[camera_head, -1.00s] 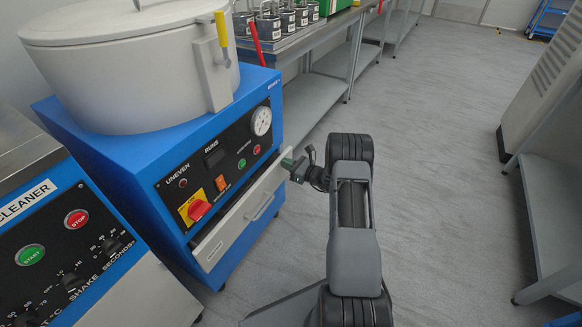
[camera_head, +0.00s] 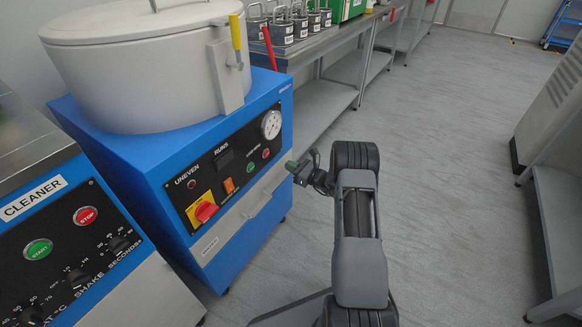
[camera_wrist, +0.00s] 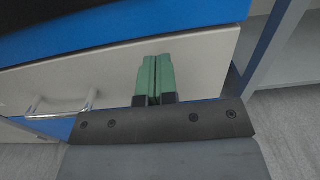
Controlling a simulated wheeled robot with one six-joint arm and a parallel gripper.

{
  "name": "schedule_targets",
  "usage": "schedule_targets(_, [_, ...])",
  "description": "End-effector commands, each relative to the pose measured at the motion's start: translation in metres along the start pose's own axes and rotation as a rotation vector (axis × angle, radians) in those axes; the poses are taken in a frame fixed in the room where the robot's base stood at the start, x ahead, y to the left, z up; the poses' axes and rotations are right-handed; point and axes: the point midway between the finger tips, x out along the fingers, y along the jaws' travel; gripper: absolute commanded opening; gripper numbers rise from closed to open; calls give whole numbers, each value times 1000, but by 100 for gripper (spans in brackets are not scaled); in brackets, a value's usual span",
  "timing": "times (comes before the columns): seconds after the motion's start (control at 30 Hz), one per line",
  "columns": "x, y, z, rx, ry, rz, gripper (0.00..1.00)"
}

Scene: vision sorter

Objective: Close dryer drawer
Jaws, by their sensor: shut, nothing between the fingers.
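The dryer (camera_head: 150,160) is a blue cabinet with a large white lidded drum on top, at the left of the head view. Its pale drawer (camera_head: 228,232) is below the black control panel and looks flush or nearly flush with the front. The drawer front (camera_wrist: 200,68) fills much of the wrist view, with a metal handle (camera_wrist: 60,112) at left. My gripper (camera_head: 296,165) is at the drawer's right end in the head view. In the wrist view its green fingers (camera_wrist: 156,72) are shut, empty, and close to or against the drawer front; contact is unclear.
The cleaner unit (camera_head: 75,245) stands at the near left. A metal bench (camera_head: 325,45) with several weights runs behind the dryer. A grey shelf unit (camera_head: 555,190) is at the right. The floor (camera_head: 440,150) between is clear.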

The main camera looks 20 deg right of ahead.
Motion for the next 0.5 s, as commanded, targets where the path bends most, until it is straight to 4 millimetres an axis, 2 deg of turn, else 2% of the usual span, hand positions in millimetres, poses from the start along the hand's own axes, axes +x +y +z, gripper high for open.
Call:
schedule_targets(0.2, [-24, 0, 1, 0, 0, 11, 0])
schedule_targets(0.5, [-89, -5, 3, 2, 0, -1, 0])
